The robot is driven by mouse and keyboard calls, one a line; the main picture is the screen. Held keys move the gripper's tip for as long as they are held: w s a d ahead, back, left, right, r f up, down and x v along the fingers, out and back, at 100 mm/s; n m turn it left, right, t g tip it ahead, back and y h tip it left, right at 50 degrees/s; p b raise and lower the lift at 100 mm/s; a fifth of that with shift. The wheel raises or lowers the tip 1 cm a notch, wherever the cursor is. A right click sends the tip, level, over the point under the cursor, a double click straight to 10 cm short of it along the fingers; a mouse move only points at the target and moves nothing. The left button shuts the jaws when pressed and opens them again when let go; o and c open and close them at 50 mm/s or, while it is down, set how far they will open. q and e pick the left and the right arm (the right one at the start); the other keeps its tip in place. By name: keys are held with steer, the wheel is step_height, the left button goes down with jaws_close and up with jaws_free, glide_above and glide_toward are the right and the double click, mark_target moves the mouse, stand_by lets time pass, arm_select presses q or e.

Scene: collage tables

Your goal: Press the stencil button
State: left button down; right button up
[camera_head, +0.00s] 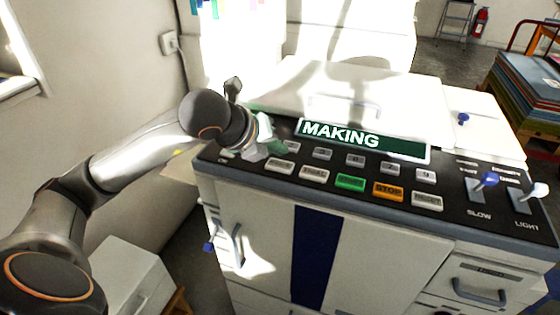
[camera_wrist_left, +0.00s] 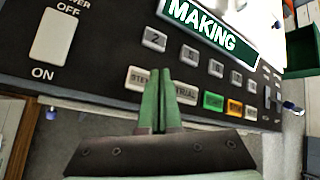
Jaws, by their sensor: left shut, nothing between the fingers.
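The stencil button (camera_wrist_left: 139,79) is a pale key, its lettering partly covered by my fingers, at the left of the lower key row in the left wrist view. It also shows in the head view (camera_head: 280,165). My left gripper (camera_wrist_left: 161,84) is shut and empty. Its green fingers overlap the right end of the stencil button and the left of the trial key (camera_wrist_left: 185,93) in the wrist view. In the head view the gripper (camera_head: 276,147) is over the panel's left part, just behind the stencil button. I cannot tell whether the fingertips touch anything. My right gripper is out of view.
A green display (camera_head: 365,139) on the machine reads MAKING. A green key (camera_head: 350,183) and an orange STOP key (camera_head: 388,190) sit to the right. Blue-knobbed (camera_head: 488,179) and white-knobbed levers stand at the panel's right. A power switch (camera_wrist_left: 54,35) is at the panel's left.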

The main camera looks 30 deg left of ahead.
mark_target(277, 168)
arm_select(q)
step_height(277, 168, up, 4)
steer(key=shift+r+p, duration=0.1)
steer(key=shift+p, duration=1.1)
